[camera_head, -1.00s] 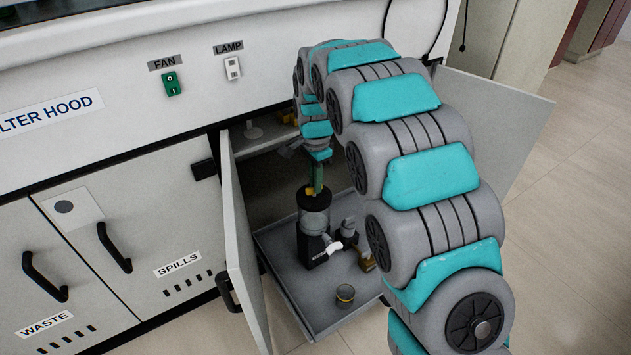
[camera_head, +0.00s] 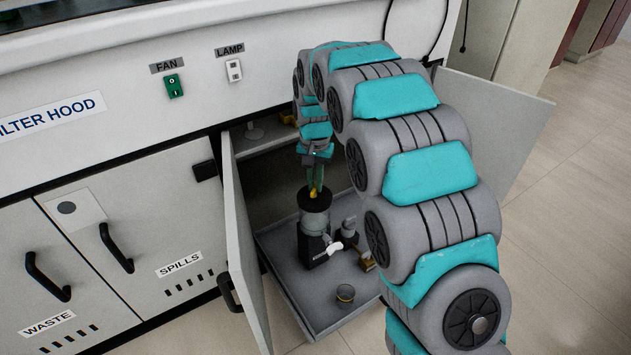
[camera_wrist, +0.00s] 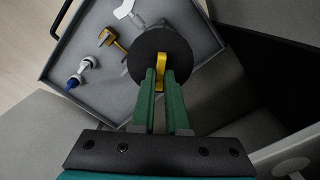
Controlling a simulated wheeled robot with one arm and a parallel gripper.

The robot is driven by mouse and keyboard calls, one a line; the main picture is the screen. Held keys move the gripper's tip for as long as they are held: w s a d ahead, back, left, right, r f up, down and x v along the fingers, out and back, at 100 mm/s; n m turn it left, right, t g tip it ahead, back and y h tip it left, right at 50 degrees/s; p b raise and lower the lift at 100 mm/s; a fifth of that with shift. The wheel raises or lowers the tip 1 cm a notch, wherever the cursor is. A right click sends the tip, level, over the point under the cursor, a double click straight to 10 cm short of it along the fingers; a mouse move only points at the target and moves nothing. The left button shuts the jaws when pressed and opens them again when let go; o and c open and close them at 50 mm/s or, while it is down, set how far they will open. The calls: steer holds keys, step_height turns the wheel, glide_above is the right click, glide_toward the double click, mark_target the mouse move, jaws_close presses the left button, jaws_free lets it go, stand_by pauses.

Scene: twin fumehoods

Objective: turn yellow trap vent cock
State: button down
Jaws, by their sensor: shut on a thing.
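The yellow trap vent cock (camera_wrist: 161,68) stands on the black round top (camera_wrist: 150,45) of the grey trap. In the wrist view the two green fingers of my gripper (camera_wrist: 163,80) are shut on the yellow cock, one on each side. In the head view my gripper (camera_head: 315,185) reaches down into the open cabinet to the yellow cock (camera_head: 313,195). The trap (camera_head: 315,220) stands upright below it on the pull-out tray. The fingers hide part of the cock.
The open cabinet door (camera_head: 243,255) stands close on the left, another open door (camera_head: 490,130) on the right.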

mark_target(314, 186)
steer(key=n, duration=0.4)
steer(key=shift+a+n, duration=0.1)
steer(key=shift+n, duration=2)
steer(key=c, duration=0.9)
jaws_free()
steer(key=shift+r, duration=0.1)
step_height(314, 186, up, 7)
steer(key=shift+f, duration=0.15)
steer(key=shift+r, duration=0.45)
steer(key=shift+p, duration=0.3)
